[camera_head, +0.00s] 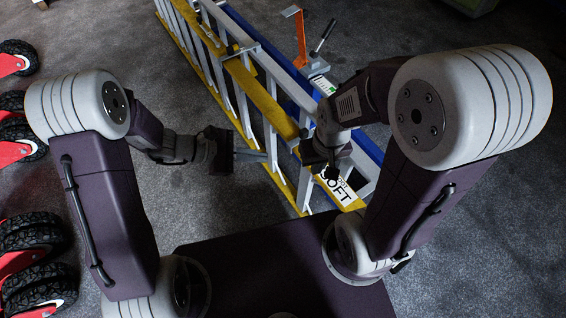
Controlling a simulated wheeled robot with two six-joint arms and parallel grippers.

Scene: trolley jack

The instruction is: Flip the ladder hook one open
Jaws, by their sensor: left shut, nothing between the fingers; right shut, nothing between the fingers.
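A long ladder with yellow rails (262,95) and pale metal rungs lies on its side, running from the top left to the lower middle. An orange bracket with a bent top (301,40) stands up at its far side, with a black-handled lever (324,37) beside it. I cannot tell which part is ladder hook one. My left gripper (258,156) is shut and empty at the ladder's near side; whether it touches a rung is unclear. My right gripper (331,172) is shut and empty, pointing down over the ladder's near end. Its arm hides part of the ladder.
Black-tyred wheels with red parts (35,235) line the left edge. A blue piece (368,150) runs along the ladder's far side. Grey floor (120,50) is clear left of the ladder. A greenish object (470,5) is at the top right.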

